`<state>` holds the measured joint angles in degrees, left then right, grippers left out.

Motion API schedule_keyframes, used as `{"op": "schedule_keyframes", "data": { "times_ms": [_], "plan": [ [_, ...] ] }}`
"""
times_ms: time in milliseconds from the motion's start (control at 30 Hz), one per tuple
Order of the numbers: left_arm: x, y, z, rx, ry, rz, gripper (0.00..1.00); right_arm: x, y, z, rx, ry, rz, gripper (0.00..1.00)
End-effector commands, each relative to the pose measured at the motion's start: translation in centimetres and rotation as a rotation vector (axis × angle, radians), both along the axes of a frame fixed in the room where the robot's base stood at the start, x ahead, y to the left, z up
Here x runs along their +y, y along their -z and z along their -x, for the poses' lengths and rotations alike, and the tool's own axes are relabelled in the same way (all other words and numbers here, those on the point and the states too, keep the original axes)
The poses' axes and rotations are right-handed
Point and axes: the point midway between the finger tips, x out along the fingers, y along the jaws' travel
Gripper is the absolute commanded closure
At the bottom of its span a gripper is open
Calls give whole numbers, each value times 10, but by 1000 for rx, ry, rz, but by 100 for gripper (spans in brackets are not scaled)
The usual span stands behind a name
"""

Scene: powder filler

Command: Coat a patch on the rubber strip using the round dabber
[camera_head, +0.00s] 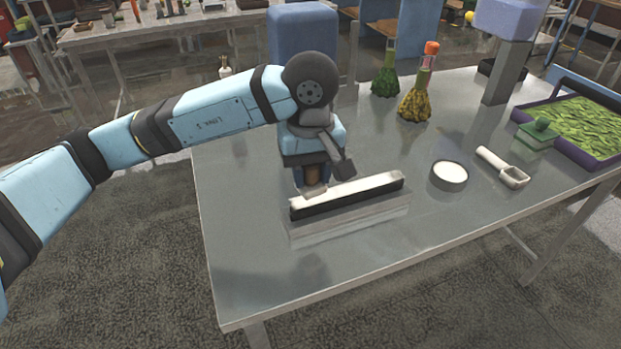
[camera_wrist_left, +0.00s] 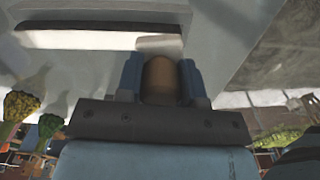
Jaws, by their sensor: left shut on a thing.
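The rubber strip (camera_head: 360,193) is a long dark bar with a pale top, lying on the metal table; it also shows in the left wrist view (camera_wrist_left: 70,40). My left gripper (camera_head: 312,176) is above the strip's left end in the head view. Its blue fingers (camera_wrist_left: 160,68) are shut on the brown handle of the round dabber (camera_wrist_left: 160,85). A pale piece (camera_wrist_left: 160,43) shows at the dabber's lower end, at the strip. I cannot tell whether it touches the strip. A dish of white powder (camera_head: 449,173) stands to the right. My right gripper is not in view.
A white scoop (camera_head: 503,168) lies right of the dish. A green lidded item (camera_head: 536,132) and a purple tray (camera_head: 596,158) of green leaves are at the right. Green (camera_head: 386,80) and yellow (camera_head: 416,101) flasks stand behind. The table's front is clear.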

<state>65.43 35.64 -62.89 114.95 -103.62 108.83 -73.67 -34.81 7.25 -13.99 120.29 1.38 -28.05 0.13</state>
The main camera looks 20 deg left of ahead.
Motion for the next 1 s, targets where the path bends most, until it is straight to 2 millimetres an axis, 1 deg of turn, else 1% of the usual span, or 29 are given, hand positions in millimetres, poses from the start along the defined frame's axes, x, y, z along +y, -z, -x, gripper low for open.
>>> {"op": "schedule_keyframes", "data": {
  "times_ms": [33, 333, 500, 1000],
  "plan": [
    [0, -7, 0, -1, -1, 0, 84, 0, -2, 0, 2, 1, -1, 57],
    [-1, -31, 1, -1, -7, 1, 84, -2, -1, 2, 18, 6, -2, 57],
    [-1, -34, 2, 0, -9, 0, 84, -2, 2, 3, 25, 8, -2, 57],
    [-1, -33, 2, 0, -9, 0, 84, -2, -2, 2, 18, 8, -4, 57]
  ]
}}
